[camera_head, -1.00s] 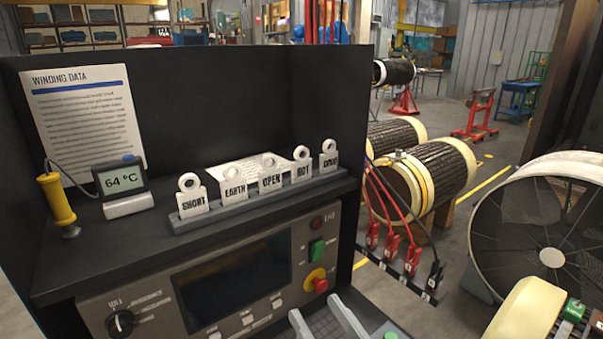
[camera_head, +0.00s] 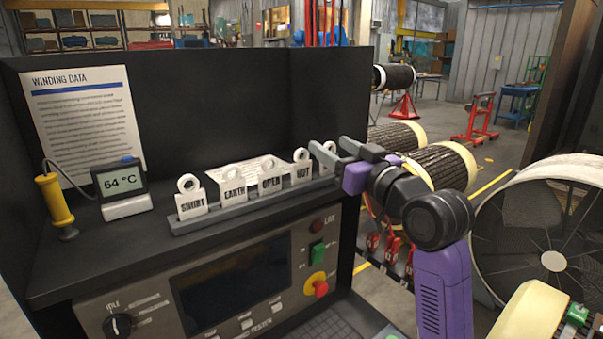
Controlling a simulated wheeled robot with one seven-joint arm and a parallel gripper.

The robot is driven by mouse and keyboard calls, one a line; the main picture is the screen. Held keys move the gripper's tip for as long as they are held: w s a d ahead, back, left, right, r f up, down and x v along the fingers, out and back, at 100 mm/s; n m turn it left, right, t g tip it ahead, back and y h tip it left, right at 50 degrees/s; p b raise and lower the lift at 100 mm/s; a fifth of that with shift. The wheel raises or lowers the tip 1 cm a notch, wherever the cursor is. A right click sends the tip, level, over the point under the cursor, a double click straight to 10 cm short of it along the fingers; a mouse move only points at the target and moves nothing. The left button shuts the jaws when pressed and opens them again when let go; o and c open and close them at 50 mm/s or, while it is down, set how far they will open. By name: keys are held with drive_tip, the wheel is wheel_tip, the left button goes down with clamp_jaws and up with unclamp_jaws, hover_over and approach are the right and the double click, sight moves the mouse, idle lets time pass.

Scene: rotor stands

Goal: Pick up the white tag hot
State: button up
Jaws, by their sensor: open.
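The white tag hot (camera_head: 303,172) stands upright in the grey rack (camera_head: 255,210) on the shelf. It is the fourth tag from the left, with a ring-shaped top. My gripper (camera_head: 318,146) has come in from the right, its two grey fingers apart and pointing left. The fingertips are near the upper right of the hot tag and in front of the rightmost tag (camera_head: 328,155), which is mostly hidden. I cannot tell whether the fingers touch either tag. Nothing shows between the fingers as held.
Tags short (camera_head: 191,199), earth (camera_head: 233,186) and open (camera_head: 270,178) stand in the same rack, close together. A thermometer display (camera_head: 120,183) and a yellow-handled probe (camera_head: 55,200) are at the left. The black back panel (camera_head: 210,110) rises behind the rack. The tester panel (camera_head: 235,285) is below.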

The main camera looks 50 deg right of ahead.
sight(303, 173)
wheel_tip(303, 173, down, 6)
drive_tip(key=w+a+n+g+y, duration=0.1)
drive_tip(key=a+g+y, duration=0.1)
drive_tip(key=y, duration=0.1)
drive_tip(key=p+x, duration=0.1)
drive_tip(key=x, duration=0.3)
drive_tip(key=p+x, duration=0.1)
drive_tip(key=x, duration=0.3)
drive_tip(key=shift+f, duration=0.25)
drive_tip(key=shift+s, duration=0.1)
drive_tip(key=c, duration=0.8)
